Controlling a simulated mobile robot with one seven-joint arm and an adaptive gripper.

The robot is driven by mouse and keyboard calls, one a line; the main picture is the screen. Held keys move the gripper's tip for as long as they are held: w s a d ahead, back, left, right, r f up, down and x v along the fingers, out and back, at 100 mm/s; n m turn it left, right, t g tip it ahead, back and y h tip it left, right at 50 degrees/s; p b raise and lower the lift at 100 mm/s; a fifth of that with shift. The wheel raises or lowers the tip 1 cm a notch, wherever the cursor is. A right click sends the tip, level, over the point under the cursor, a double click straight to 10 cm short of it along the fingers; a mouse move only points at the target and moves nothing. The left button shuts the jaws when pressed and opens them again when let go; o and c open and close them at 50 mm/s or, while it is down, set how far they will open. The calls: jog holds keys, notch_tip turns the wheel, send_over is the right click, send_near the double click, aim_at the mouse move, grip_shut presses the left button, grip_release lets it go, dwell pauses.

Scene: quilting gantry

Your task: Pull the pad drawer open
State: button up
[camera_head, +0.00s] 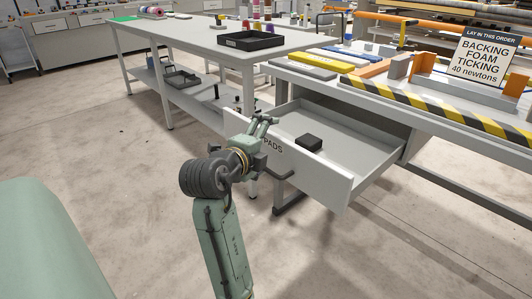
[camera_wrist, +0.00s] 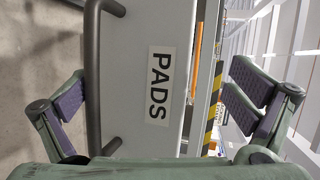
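The pad drawer (camera_head: 350,184) stands pulled out from under the bench at the right, its inside showing. Its grey front carries a "PADS" label (camera_wrist: 160,85), large in the wrist view. The dark bar handle (camera_wrist: 94,80) runs along the front and also shows in the head view (camera_head: 283,175). My gripper (camera_head: 264,135) is at the left part of the drawer front. Its fingers (camera_wrist: 167,95) are spread wide, with the front and handle in view between them. The handle lies nearer the left finger; I cannot tell whether they touch. Nothing is gripped.
A small black block (camera_head: 308,142) lies in the drawer. The bench above has a striped edge (camera_head: 440,108), a sign (camera_head: 483,58) and coloured bars. A grey table (camera_head: 190,38) with a black tray (camera_head: 251,40) stands at the left. Floor in front is clear.

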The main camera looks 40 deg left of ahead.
jog(key=shift+s+d+r, duration=0.1)
jog(key=shift+s+r, duration=0.2)
jog(key=shift+r, duration=0.25)
jog(key=shift+s+d+r, duration=0.1)
jog(key=shift+s+r, duration=0.15)
jog(key=shift+r, duration=0.3)
jog(key=shift+c, duration=0.8)
jog(key=shift+s+f, duration=0.1)
jog(key=shift+c, duration=0.2)
jog(key=shift+s+d, duration=0.15)
jog(key=shift+s, duration=0.4)
jog(key=shift+s+d, duration=0.15)
jog(key=shift+s, duration=0.35)
jog(key=shift+c, duration=1.2)
jog(key=shift+s+d+r, duration=0.25)
jog(key=shift+s+r, duration=0.25)
jog(key=c, duration=0.6)
jog(key=shift+s+d, duration=0.15)
jog(key=shift+s, duration=0.1)
jog(key=c, duration=0.4)
jog(key=s+d, duration=0.2)
jog(key=s, duration=0.5)
jog(key=shift+s+d+r+p, duration=0.25)
jog(key=shift+p, duration=0.05)
jog(key=shift+r, duration=0.1)
